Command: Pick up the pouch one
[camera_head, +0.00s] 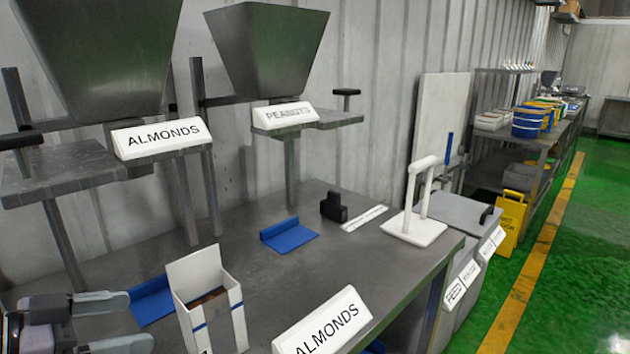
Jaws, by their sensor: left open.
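A white open-topped pouch (222,316) with a blue stripe stands upright on the grey metal table (290,262) at the lower left. Something brown shows inside it. My left gripper (138,322) comes in from the lower left edge. Its two fingers are apart and point right, toward the pouch. No contact with the pouch is visible, and nothing shows between the fingers. The pouch's lower end is cut off by the picture's bottom edge. My right gripper is not in view.
Blue angled pieces (288,236) and a black block (334,207) lie on the table. An ALMONDS sign (322,325) stands right of the pouch. A white stand (414,226) is at the table's right end. Metal hoppers (268,48) hang above. The table's middle is mostly clear.

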